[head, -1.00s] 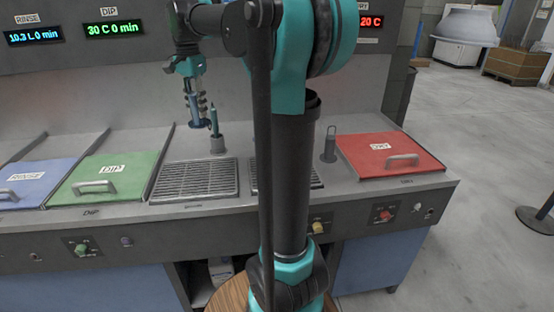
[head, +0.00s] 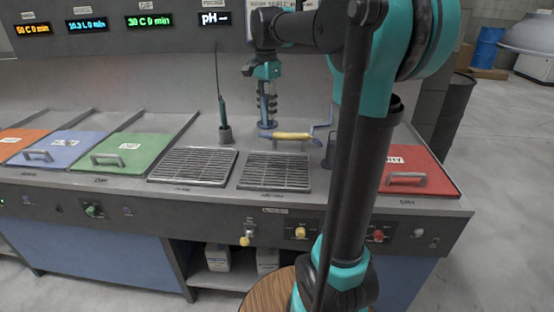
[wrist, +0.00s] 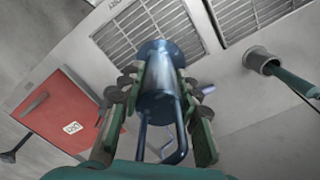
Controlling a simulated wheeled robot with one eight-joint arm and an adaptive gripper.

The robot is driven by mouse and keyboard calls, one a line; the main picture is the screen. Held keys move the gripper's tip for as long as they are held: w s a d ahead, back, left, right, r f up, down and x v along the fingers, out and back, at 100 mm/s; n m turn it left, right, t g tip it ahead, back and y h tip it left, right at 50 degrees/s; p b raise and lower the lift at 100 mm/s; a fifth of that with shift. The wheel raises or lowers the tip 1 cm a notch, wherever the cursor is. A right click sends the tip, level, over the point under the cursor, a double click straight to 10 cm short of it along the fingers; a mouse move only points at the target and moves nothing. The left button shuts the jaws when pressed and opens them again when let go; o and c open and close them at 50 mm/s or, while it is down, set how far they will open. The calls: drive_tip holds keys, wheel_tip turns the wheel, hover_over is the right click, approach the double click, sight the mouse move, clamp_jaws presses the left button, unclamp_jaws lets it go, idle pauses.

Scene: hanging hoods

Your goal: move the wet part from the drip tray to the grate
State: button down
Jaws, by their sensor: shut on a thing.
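My gripper (head: 266,105) is shut on a shiny blue-grey metal part (wrist: 160,90). The part is a cylinder with a wide round flange at its far end and a bent blue rod near my fingers. In the head view the flange end (head: 267,129) hangs downward behind the right slatted panel (head: 274,172); whether it touches the counter I cannot tell. The left slatted panel (head: 192,166) lies beside it, bare. Both panels also show in the wrist view. Their labels are too small to read, so I cannot tell which is drip tray or grate.
A green probe in a grey holder (head: 225,134) stands behind the left panel. A yellow roller (head: 291,136) lies behind the right panel, near a grey upright holder (head: 330,150). Red (head: 420,170) and green (head: 132,152) lids flank the panels.

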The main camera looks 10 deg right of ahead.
sight(267, 122)
wheel_tip(267, 122, down, 17)
drive_tip(key=shift+r, duration=0.1)
idle(0.3)
drive_tip(key=c, duration=1.1)
unclamp_jaws()
wheel_tip(267, 122, up, 12)
drive_tip(key=shift+r, duration=0.1)
